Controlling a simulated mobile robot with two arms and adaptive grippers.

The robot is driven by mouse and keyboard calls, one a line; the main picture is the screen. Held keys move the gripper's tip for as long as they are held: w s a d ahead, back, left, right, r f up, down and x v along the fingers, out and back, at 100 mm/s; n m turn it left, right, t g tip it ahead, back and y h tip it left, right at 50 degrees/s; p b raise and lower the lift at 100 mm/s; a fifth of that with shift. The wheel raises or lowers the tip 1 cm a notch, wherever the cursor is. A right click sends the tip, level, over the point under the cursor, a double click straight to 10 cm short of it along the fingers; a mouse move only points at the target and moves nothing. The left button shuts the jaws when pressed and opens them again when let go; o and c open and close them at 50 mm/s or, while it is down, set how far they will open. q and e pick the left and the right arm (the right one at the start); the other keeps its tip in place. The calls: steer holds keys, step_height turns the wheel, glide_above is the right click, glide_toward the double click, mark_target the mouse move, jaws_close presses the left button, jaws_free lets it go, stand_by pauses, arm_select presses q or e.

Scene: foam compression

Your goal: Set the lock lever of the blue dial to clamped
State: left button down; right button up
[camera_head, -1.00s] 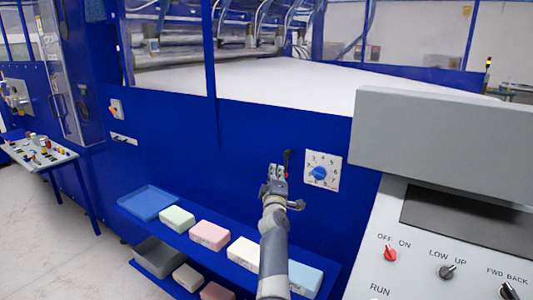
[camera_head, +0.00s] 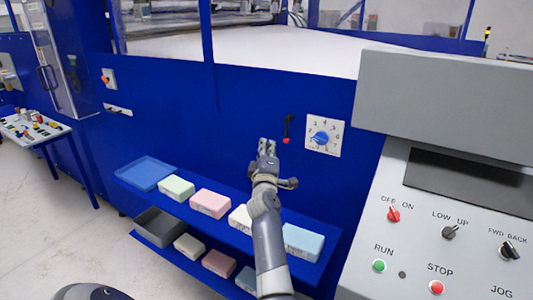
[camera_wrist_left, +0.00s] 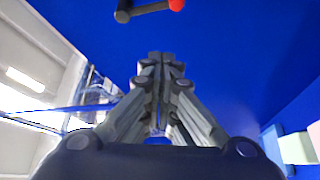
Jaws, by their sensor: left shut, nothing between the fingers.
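The blue dial (camera_head: 320,138) sits on a white numbered plate on the blue machine wall. The black lock lever (camera_head: 288,124) is just left of the plate and hangs down, with its red knob (camera_head: 286,140) at the bottom. In the left wrist view the lever (camera_wrist_left: 150,9) shows at the top edge, with the red knob at its right end. My left gripper (camera_head: 267,145) is shut and empty, below and left of the knob. In the left wrist view its fingertips (camera_wrist_left: 160,58) are together, apart from the lever. My right gripper is not in view.
A blue shelf below holds a blue tray (camera_head: 147,174) and several foam blocks, including a pink one (camera_head: 210,203). A grey bin (camera_head: 160,227) is on the lower shelf. A grey control console (camera_head: 440,215) stands at the right. The wall around the lever is clear.

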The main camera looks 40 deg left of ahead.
arm_select(q)
steer(key=shift+s+d, duration=0.5)
steer(key=shift+s, duration=0.3)
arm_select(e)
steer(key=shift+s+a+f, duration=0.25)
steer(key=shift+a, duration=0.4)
arm_select(q)
steer(key=shift+d+f, duration=0.1)
